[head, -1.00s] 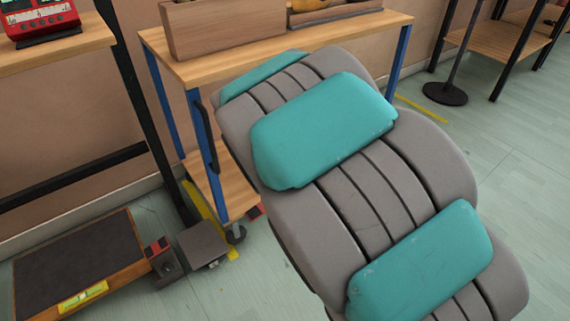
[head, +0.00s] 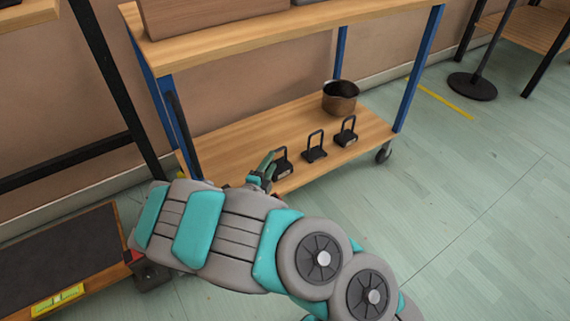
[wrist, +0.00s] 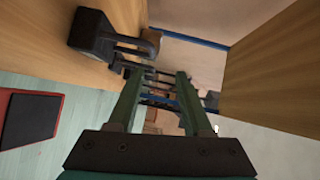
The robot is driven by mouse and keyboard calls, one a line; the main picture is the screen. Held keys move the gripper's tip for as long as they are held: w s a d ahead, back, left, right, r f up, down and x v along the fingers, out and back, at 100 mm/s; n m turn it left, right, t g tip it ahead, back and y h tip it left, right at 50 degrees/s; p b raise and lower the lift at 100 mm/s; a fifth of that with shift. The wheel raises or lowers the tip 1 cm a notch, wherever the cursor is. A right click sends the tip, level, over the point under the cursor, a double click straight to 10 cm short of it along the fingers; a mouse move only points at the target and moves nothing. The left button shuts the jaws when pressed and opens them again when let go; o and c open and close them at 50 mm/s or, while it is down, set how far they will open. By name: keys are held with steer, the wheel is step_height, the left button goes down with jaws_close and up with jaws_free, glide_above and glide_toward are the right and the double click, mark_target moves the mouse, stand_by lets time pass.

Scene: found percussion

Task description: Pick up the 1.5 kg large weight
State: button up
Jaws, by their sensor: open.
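Three black weights with loop handles stand in a row on the cart's lower shelf: a left one (head: 282,165), a middle one (head: 315,153) and a right one (head: 346,136). The left looks largest, but it is nearest and I cannot read its label. My gripper (head: 267,168) is just left of the left weight, partly hidden by my arm. In the wrist view my gripper (wrist: 157,75) is open, with nothing held between its green fingers. A near weight (wrist: 92,32) lies up and left of the fingers there, its handle reaching toward the left fingertip; contact is unclear.
A brown pot (head: 340,97) stands behind the weights on the wooden lower shelf (head: 240,142). The cart's upper shelf (head: 230,45) and blue legs (head: 415,70) limit room above and beside. A low dark platform (head: 65,250) is at left.

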mark_target(278, 149)
steer(key=shift+n+y, duration=0.3)
steer(key=shift+n, duration=0.1)
steer(key=x, duration=0.4)
steer(key=f+b+x, duration=0.1)
steer(key=x, duration=0.3)
steer(key=a+b+x, duration=0.1)
steer(key=x, duration=0.3)
steer(key=shift+f, duration=0.2)
jaws_close()
stand_by(0.9)
